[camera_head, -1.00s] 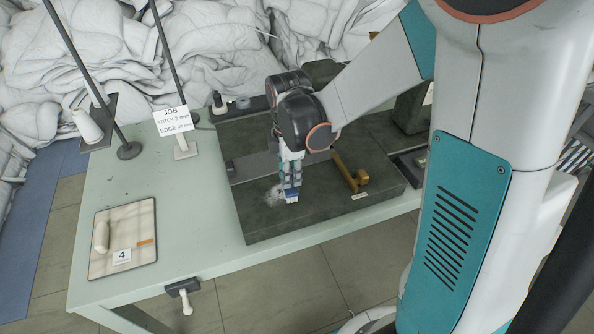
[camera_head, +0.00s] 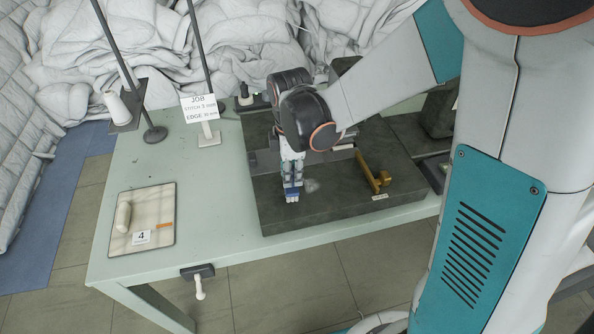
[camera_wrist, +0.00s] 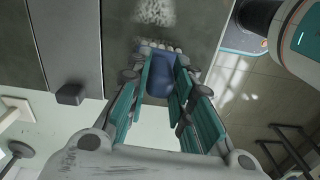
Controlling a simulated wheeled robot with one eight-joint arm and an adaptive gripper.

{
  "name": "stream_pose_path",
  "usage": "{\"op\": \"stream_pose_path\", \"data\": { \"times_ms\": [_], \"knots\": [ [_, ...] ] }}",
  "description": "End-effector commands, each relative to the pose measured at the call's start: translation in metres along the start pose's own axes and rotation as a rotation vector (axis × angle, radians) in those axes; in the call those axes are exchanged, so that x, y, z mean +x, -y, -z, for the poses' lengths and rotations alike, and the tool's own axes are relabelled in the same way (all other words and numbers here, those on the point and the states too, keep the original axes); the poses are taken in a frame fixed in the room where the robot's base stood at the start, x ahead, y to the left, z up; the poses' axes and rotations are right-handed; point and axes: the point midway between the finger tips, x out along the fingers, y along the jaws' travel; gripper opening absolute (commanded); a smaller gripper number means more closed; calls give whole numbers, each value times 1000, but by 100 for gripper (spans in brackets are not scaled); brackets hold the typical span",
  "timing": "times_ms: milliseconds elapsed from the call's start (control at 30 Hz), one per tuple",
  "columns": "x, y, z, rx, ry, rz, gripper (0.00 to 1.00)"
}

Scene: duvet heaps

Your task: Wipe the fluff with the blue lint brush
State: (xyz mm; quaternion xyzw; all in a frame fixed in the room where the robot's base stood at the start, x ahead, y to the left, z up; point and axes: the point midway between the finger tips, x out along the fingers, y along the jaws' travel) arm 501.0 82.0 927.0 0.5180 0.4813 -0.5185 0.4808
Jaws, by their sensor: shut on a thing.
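My gripper (camera_head: 292,185) points down over the dark slab (camera_head: 340,205) on the table. In the wrist view my gripper (camera_wrist: 160,85) is shut on the blue lint brush (camera_wrist: 160,78). The brush shows in the head view as a small blue block (camera_head: 292,198) at the fingertips, at or just above the slab; I cannot tell if it touches. A small pale patch of fluff (camera_head: 312,186) lies on the slab just right of the brush. The fluff also shows in the wrist view (camera_wrist: 152,12), beyond the brush's bristly end.
A brass-coloured handled piece (camera_head: 376,178) lies on the slab to the right. A tray (camera_head: 142,220) with a pale roll and a "4" card sits at the table's left. A job sign (camera_head: 200,108) and thread stands (camera_head: 155,134) stand behind.

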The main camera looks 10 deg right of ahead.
Motion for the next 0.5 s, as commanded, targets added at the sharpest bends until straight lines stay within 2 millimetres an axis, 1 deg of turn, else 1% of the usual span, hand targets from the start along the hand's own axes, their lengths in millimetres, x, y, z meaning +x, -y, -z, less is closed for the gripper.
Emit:
{"op": "stream_pose_path", "data": {
  "times_ms": [200, 300, 500],
  "knots": [
    [2, 2, 19, -2, -1, 0, 0],
    [3, 2, 24, -1, -1, 0, 0],
    [0, 2, 24, 1, -1, 0, 0]
  ]
}}
